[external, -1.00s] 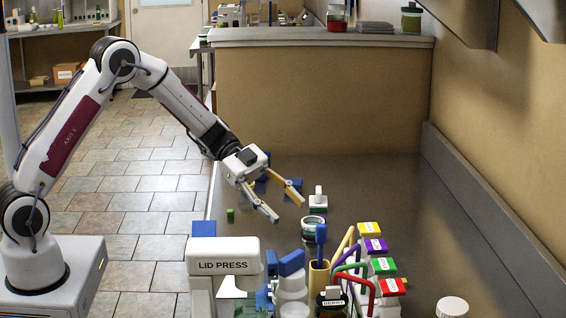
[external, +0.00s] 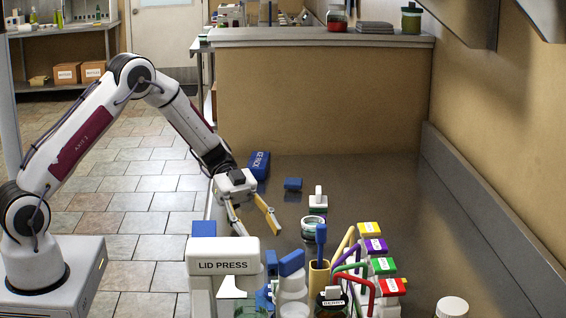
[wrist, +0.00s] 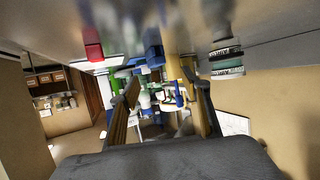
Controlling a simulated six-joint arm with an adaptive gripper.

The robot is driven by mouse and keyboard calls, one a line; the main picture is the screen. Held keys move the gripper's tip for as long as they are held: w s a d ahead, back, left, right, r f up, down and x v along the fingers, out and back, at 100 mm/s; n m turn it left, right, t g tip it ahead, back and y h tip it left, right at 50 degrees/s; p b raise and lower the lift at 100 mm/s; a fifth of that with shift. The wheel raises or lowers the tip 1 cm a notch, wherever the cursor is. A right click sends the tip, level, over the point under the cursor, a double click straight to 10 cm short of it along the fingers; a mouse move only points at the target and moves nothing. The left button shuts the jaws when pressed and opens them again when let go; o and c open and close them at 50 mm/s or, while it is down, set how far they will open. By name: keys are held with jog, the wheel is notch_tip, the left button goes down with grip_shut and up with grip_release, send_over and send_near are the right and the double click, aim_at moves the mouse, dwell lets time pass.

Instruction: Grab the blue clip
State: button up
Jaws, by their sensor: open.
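Several blue things show, and I cannot tell for certain which is the clip. A small blue piece (external: 293,184) lies on the metal counter, beyond my gripper. Another blue piece (external: 291,263) is at the front, right of the lid press. My gripper (external: 258,231) is open and empty, its fingers pointing down toward the front over the counter's left side, apart from both pieces. In the wrist view my open fingers (wrist: 160,82) frame a cluttered patch, with a blue shape (wrist: 153,46) just beyond the tips; its identity is unclear.
The lid press (external: 222,257) stands at the front left. A blue box with lettering (external: 259,165) lies behind my gripper. A small jar (external: 314,229), a blue-handled tool (external: 320,240) and colour-lidded bottles (external: 370,229) stand to the right. The counter's right side is mostly clear.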

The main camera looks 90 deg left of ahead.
aim_at(272, 256)
jog(key=shift+x, duration=0.9)
jog(key=shift+d+f, duration=0.1)
jog(key=shift+d, duration=0.05)
jog(key=shift+s+x, duration=0.15)
jog(key=shift+x, duration=0.65)
jog(key=shift+s+x, duration=0.1)
jog(key=shift+x, duration=1.7)
jog(key=c, duration=1.2)
